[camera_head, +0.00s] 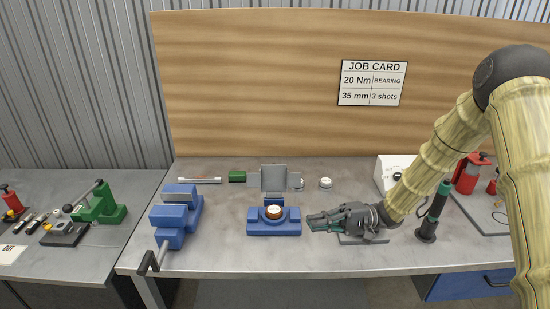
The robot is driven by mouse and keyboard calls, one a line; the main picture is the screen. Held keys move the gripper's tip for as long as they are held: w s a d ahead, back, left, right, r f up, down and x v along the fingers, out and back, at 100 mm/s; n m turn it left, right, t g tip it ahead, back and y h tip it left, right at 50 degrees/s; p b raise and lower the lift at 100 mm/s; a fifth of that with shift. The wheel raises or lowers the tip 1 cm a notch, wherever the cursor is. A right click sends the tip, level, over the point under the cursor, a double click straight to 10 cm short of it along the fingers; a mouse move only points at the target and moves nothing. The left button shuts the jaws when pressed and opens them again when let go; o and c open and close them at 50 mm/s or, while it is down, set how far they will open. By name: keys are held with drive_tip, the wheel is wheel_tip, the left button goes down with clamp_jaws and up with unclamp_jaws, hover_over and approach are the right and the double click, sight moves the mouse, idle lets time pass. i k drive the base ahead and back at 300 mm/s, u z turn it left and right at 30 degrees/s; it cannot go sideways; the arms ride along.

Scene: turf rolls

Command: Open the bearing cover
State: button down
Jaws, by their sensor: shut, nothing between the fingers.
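A blue bearing block (259,229) stands on the workbench near the middle. Its grey cover plate (274,179) stands upright behind the block, raised clear of the round brown and white part (273,212) seated in it. My gripper (311,222) is shut and empty to the right of the block. Its fingertips point left toward the block, with a small gap between in the picture. My arm comes in from the right.
A blue vise (172,220) stands at the left of the bench. A green block (237,176), a small white round item (326,183) and a white box (390,167) lie toward the back. A dark upright tool (431,222) and red cans (470,174) are at the right.

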sight(273, 180)
drive_tip(key=z, duration=0.05)
drive_tip(key=i, duration=1.6)
